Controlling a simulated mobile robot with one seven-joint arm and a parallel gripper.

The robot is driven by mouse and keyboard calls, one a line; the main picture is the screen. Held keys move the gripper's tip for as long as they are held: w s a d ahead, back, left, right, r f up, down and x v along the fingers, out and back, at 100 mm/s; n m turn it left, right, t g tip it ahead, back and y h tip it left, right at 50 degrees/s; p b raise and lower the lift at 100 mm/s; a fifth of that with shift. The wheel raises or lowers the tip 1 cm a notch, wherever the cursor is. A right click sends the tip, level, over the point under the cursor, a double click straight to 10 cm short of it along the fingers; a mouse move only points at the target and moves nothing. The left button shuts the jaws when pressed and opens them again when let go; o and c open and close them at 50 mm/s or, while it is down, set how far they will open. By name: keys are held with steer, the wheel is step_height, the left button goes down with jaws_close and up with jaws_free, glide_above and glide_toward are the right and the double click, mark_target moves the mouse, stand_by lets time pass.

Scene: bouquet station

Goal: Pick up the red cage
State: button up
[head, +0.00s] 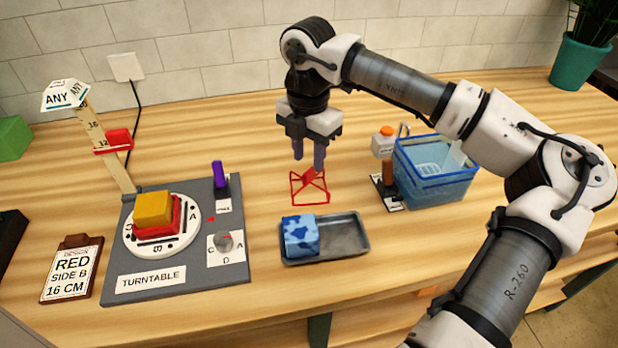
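The red cage (310,189), a small open wire frame, stands on the wooden table in the middle of the head view, just behind the grey tray. My gripper (309,162) points down directly above it. Its two purple fingers are apart, with a visible gap between them, so it is open. The right fingertip overlaps the top of the cage in the picture; I cannot tell whether they touch.
A grey tray (352,240) holds a blue patterned block (301,236). Right are an orange-topped device (383,150) and blue basket (436,180). Left is the turntable board (225,275) with yellow block (154,209), purple handle (219,176) and ruler post (110,160).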

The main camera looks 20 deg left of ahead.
mark_target(309, 170)
steer(key=shift+f+p, duration=0.4)
steer(key=shift+f, duration=1.35)
jaws_close()
steer(key=shift+r, duration=0.1)
